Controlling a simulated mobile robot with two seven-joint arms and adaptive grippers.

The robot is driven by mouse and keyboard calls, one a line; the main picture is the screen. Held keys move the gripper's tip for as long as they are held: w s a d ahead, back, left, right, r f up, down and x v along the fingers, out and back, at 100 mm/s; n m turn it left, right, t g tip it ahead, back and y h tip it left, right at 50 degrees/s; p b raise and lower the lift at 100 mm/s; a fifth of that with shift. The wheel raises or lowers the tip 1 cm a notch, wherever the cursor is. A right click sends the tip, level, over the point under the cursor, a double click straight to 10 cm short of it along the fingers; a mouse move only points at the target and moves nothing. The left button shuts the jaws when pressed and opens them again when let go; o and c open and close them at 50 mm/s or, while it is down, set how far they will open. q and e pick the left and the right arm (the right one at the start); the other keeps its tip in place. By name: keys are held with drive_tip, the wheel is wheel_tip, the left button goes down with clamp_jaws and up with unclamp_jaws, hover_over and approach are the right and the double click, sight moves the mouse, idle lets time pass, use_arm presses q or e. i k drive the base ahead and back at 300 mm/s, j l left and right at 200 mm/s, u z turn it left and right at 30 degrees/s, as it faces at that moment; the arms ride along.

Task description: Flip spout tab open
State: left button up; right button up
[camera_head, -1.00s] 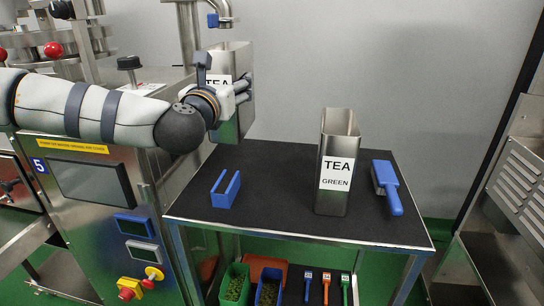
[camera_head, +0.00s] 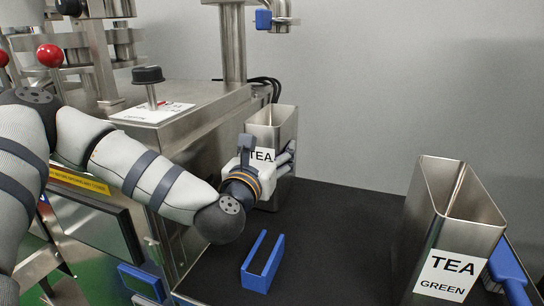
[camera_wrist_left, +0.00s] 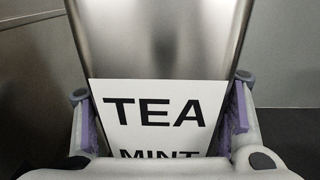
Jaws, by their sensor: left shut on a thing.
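A metal spout (camera_head: 281,10) with a blue tab (camera_head: 263,19) hangs at the top of the head view, cut off by the frame edge. My left gripper (camera_head: 268,164) is well below the tab. It is shut on a steel tea canister (camera_head: 275,118), with its fingers on both sides. The canister is upright at the back left of the black table; I cannot tell if its base touches the top. In the left wrist view the canister (camera_wrist_left: 160,40) fills the middle, with a white label reading TEA MINT. My right gripper is not in view.
A second steel canister labelled TEA GREEN (camera_head: 440,235) stands open on the right of the black table (camera_head: 340,235). A blue slotted holder (camera_head: 263,262) lies in front of my gripper. The machine (camera_head: 195,130) stands at left. The table's middle is clear.

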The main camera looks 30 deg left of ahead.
sight(264, 22)
drive_tip(key=k+l, duration=0.2)
drive_tip(key=k, duration=0.25)
drive_tip(key=k+l, duration=0.2)
drive_tip(key=k, duration=0.3)
